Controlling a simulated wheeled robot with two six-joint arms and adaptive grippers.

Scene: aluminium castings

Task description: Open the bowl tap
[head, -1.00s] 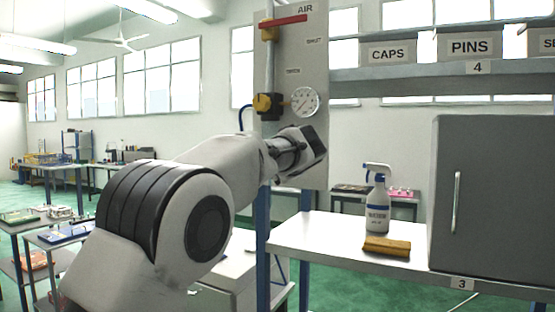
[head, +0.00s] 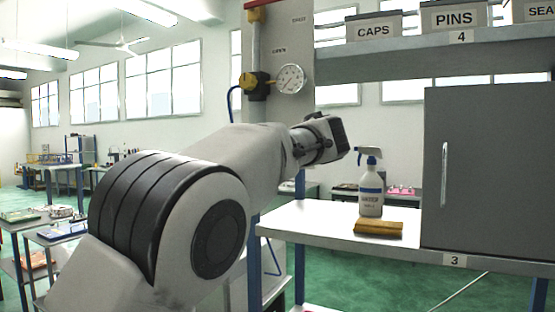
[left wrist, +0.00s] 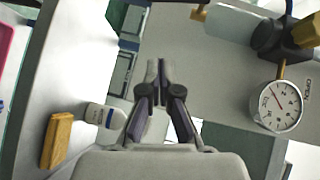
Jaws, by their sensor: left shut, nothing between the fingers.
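In the left wrist view, a pale bowl (left wrist: 229,21) extends left from the dark valve body (left wrist: 268,36). A small brass-coloured piece at its far end looks like the bowl tap (left wrist: 198,14). My left gripper (left wrist: 161,66) is shut and empty, its fingertips apart from the tap, to its left and lower in that view. In the head view, the brass and black valve body (head: 256,85) is on the grey panel. My left arm fills the front there; its fingers are not visible and the tap cannot be made out. My right gripper is not in view.
A round gauge (head: 291,79) sits beside the valve body. A grey cabinet (head: 480,180) stands right. A shelf (head: 400,65) with labelled bins is above.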

